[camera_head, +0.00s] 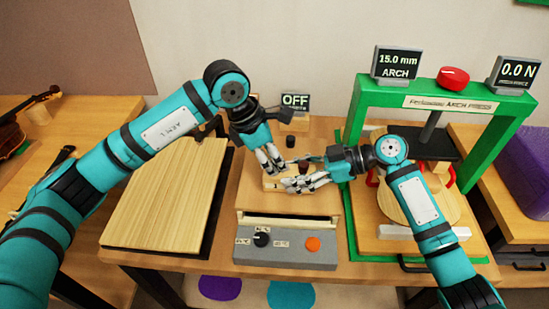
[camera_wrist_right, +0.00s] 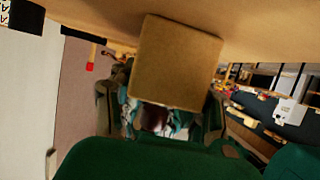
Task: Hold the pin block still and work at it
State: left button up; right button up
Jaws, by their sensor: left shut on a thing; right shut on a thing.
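The pin block (camera_head: 269,184) is a small light-wood block over the tan bench board in the middle of the head view. In the right wrist view the block (camera_wrist_right: 178,62) shows a plain square face between my right fingers. My right gripper (camera_head: 296,184) comes in from the right and is shut on the block. My left gripper (camera_head: 276,168) points down from above, its fingertips close together at the top of the block. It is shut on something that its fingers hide. Whether the block touches the board is hard to tell.
A control box with a black knob (camera_head: 262,239) and orange button (camera_head: 313,244) stands in front. A wooden panel (camera_head: 168,192) lies left. The green arch press (camera_head: 354,139) stands right, close to my right arm. A sign reading OFF (camera_head: 295,103) and dark pegs (camera_head: 290,141) are behind.

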pick_arm(q)
jog(key=shift+r, duration=0.75)
grip_shut()
dwell(0.9)
jog(key=shift+r, duration=2.05)
jog(key=shift+r, duration=0.1)
notch_tip(320, 180, up, 7)
pick_arm(e)
jog(key=o, duration=1.3)
